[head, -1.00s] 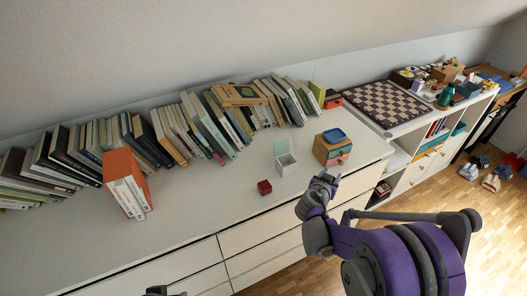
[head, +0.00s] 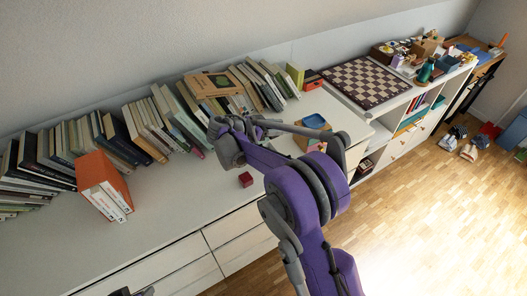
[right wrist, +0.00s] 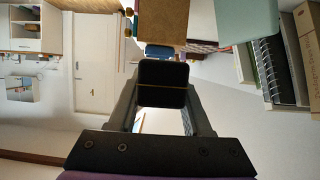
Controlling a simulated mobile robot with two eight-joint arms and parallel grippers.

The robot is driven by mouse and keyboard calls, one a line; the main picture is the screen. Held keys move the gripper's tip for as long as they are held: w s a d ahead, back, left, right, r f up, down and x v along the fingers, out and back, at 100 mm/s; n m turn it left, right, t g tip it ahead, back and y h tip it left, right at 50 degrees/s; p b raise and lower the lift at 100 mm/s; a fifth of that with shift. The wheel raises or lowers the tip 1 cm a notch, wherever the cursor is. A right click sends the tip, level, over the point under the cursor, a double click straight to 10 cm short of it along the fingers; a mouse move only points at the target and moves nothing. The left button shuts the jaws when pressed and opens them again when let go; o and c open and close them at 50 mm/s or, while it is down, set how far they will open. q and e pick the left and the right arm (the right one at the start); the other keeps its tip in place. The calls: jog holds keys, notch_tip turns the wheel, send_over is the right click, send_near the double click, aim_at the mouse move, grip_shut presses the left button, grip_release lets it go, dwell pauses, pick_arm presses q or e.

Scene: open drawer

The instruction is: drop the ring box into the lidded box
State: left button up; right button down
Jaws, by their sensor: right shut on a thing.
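The ring box (right wrist: 162,83) is a small black box with a seam across it. My right gripper (right wrist: 163,95) is shut on it, one finger on each side. In the head view my right forearm hides the fingers and the ring box. The lidded box (right wrist: 212,22) is white with a raised mint lid (right wrist: 252,18). It shows at the top of the upside-down right wrist view, ahead of and apart from the ring box; my arm covers it in the head view. My left gripper (head: 128,291) barely shows at the bottom edge; its jaws are unclear.
A dark red cube (head: 245,179) sits on the dresser (head: 180,212). A small wooden drawer unit (right wrist: 160,22) with a blue tray (head: 314,122) stands beside the lidded box. Books (head: 140,135) line the wall. The dresser's front left is clear.

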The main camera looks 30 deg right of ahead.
notch_tip(320, 180, down, 4)
jog(key=shift+r+b, duration=0.15)
jog(key=shift+b, duration=0.75)
jog(key=shift+c, duration=1.3)
grip_release()
jog(key=v, duration=1)
jog(key=shift+a+r, duration=0.15)
jog(key=shift+a, duration=0.25)
